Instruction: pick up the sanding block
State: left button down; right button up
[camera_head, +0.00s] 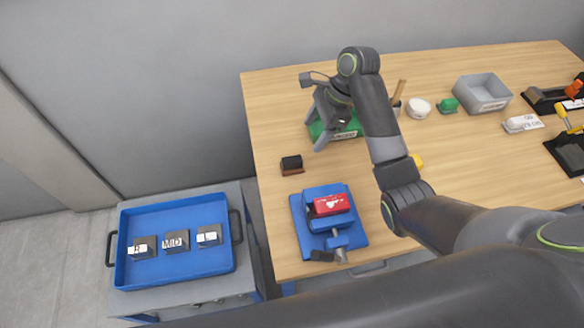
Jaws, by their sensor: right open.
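A small block with a black top and brown base (291,165), which looks like the sanding block, lies on the wooden table near its left edge. My right gripper (315,134) is open and points down, above and to the right of this block in the picture, apart from it. Its fingers are in front of a green tray with a label (346,134), which they partly hide. Nothing shows between the fingers. My left gripper is not in view.
A blue vise (308,230) holding a red piece (331,204) stands near the front edge. A blue tray (130,277) with labelled blocks is at left. A grey bin (483,93), green block (448,106) and white round item (419,107) are at the back right.

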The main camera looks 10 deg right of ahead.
aim_at(295, 159)
jog(key=b+x, duration=0.3)
jog(key=x, duration=0.4)
jog(key=shift+w+f, duration=0.1)
jog(key=shift+p+x, duration=0.45)
jog(key=shift+x, duration=2.45)
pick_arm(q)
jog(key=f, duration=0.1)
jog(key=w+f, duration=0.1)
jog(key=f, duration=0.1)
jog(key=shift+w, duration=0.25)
pick_arm(e)
jog(key=shift+a, duration=0.15)
jog(key=shift+c, duration=0.5)
jog(key=c, duration=1)
